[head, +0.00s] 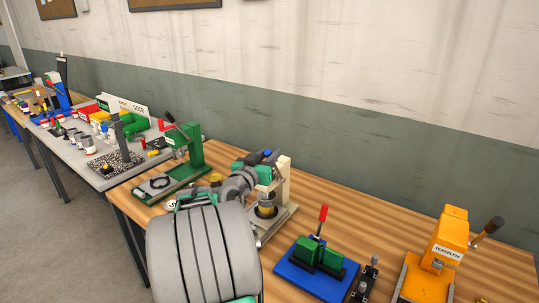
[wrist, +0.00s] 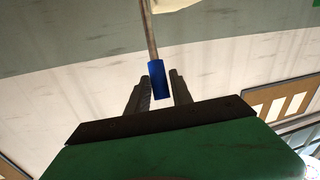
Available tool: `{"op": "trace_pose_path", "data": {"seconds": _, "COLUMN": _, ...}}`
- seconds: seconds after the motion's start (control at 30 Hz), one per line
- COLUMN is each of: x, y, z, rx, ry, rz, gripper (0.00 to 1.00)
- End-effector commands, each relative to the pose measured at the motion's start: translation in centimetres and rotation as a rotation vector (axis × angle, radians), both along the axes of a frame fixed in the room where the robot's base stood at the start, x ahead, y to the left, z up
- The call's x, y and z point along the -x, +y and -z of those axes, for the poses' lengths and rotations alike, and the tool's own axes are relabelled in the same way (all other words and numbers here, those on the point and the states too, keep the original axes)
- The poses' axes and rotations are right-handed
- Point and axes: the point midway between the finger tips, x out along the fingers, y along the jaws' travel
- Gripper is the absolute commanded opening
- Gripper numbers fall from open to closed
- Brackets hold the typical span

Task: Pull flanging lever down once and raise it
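The lever with a blue grip (wrist: 158,80) on a thin metal rod lies between the two fingers of my gripper (wrist: 160,77) in the wrist view. The left finger is very close to the grip and a thin gap seems to show at the right finger, so I cannot tell whether they press on it. In the head view the blue grip (head: 267,153) shows at the top of a cream press (head: 284,172). My gripper (head: 262,168) is up against it and partly hides the lever. A dark round part (head: 266,208) sits low on the press.
A green press (head: 188,150) stands to the left. To the right are a blue-based green fixture (head: 308,262) with a red handle and an orange press (head: 446,246) with a dark handle. Bare wooden bench (head: 385,222) shows behind them. A grey wall stands behind the bench.

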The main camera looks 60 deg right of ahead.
Motion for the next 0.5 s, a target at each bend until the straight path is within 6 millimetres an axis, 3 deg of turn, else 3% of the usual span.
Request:
{"op": "trace_pose_path", "data": {"seconds": 0.3, "x": 0.01, "y": 0.02, "z": 0.0, "rx": 0.0, "ry": 0.0, "rz": 0.0, "gripper": 0.0}}
{"op": "trace_pose_path", "data": {"seconds": 0.5, "x": 0.01, "y": 0.02, "z": 0.0, "rx": 0.0, "ry": 0.0, "rz": 0.0, "gripper": 0.0}}
